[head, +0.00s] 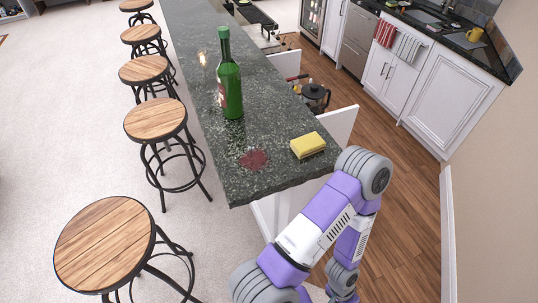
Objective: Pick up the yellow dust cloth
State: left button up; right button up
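A small yellow block (308,145) lies flat near the front right end of the dark granite bar counter (255,184). It looks like a folded cloth or a sponge; I cannot tell which. No other yellow cloth is clear in view. One of my arms, purple and grey, rises from the bottom of the picture just right of the counter's end. Its upper grey joint is close to the block in the picture, with no visible contact. Neither gripper's fingers show.
A green bottle (230,82) and a clear glass (203,59) stand on the counter. A dark red stain (254,159) lies left of the block. Several wooden stools (113,245) line the left side. A yellow mug-like item (474,34) sits on the back counter.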

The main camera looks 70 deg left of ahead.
aim_at(308, 143)
jog(key=k, duration=0.15)
jog(key=u, duration=3.95)
jog(key=k, duration=1.9)
jog(key=z, duration=1.1)
jog(key=i, duration=1.65)
